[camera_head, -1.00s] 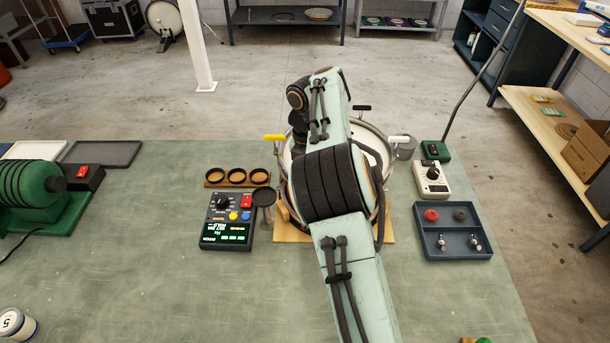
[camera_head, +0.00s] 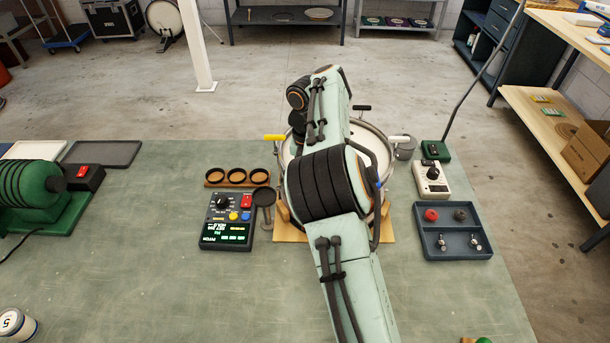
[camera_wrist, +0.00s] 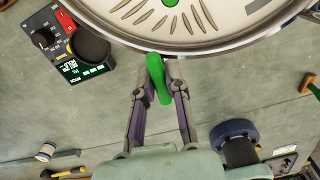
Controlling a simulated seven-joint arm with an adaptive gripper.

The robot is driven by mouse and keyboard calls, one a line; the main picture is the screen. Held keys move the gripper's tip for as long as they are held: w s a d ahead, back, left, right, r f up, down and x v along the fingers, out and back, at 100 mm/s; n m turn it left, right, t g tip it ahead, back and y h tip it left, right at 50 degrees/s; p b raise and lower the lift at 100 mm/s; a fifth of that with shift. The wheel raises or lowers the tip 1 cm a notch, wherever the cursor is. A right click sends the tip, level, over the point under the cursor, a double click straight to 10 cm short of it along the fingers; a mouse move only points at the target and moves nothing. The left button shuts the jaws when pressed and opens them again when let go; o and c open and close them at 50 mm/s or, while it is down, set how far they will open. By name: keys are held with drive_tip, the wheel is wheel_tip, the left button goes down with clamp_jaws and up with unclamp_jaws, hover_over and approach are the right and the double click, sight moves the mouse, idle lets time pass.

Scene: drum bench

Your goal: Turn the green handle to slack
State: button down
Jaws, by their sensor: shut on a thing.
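The green handle (camera_wrist: 157,80) shows in the wrist view at the near rim of the drum (camera_wrist: 200,46). My gripper (camera_wrist: 159,74) is shut on it, with one finger on each side. In the head view my arm covers the middle of the drum (camera_head: 379,140), and the green handle and my fingers are hidden behind it. A yellow handle (camera_head: 274,138), a black handle (camera_head: 361,108) and a white handle (camera_head: 398,138) stick out from the drum's rim. A bit of a blue handle (camera_head: 379,185) shows beside my arm.
A control box with a lit display (camera_head: 227,222) stands left of the drum, with a small dark round pad (camera_head: 264,196) close beside it. A meter (camera_head: 431,180) and a blue-grey tray (camera_head: 453,252) stand to the right.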

drive_tip(key=c, duration=1.1)
unclamp_jaws()
drive_tip(key=shift+f, duration=0.1)
drive_tip(key=shift+r, duration=0.2)
wheel_tip(320, 180, up, 12)
drive_tip(key=shift+f, duration=0.15)
